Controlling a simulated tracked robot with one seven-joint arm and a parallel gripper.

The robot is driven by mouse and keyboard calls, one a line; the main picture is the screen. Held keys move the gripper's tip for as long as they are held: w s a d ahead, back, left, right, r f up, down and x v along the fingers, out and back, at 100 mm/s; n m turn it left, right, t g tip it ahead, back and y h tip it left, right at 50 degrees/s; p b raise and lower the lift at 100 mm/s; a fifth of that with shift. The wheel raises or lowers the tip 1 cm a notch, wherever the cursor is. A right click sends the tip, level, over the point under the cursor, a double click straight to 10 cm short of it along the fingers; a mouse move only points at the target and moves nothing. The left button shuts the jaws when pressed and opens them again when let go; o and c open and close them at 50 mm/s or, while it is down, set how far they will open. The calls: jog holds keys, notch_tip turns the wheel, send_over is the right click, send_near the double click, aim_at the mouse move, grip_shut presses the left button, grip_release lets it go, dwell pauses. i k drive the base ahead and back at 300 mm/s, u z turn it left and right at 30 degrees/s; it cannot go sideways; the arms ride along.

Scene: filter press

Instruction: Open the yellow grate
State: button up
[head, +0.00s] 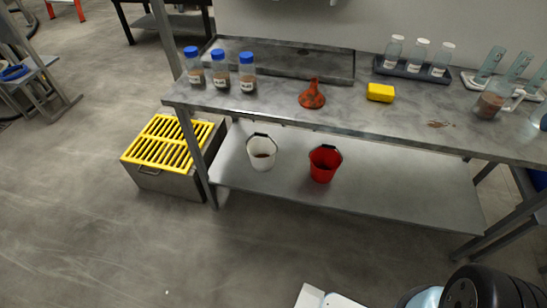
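The yellow grate (170,143) lies flat on top of a low grey metal box (172,184) on the floor, at the left end of the bench. It is slatted and looks closed over the box. My gripper is not recognisable in the head view; only white and black parts, likely of my arm, show at the bottom edge, well away from the grate.
A metal bench (390,118) carries blue-capped bottles (220,72), an orange funnel (312,96), a yellow sponge (381,92) and glassware. Its lower shelf (400,190) holds a white bucket (262,152) and a red bucket (324,164). The floor (120,250) before the box is clear.

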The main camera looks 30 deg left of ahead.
aim_at(200, 122)
jog(key=z, duration=1)
jog(key=i, duration=0.1)
jog(key=u, duration=1.95)
jog(key=k, duration=0.55)
jog(key=u, duration=0.45)
jog(key=i, duration=0.55)
jog(key=z, duration=0.2)
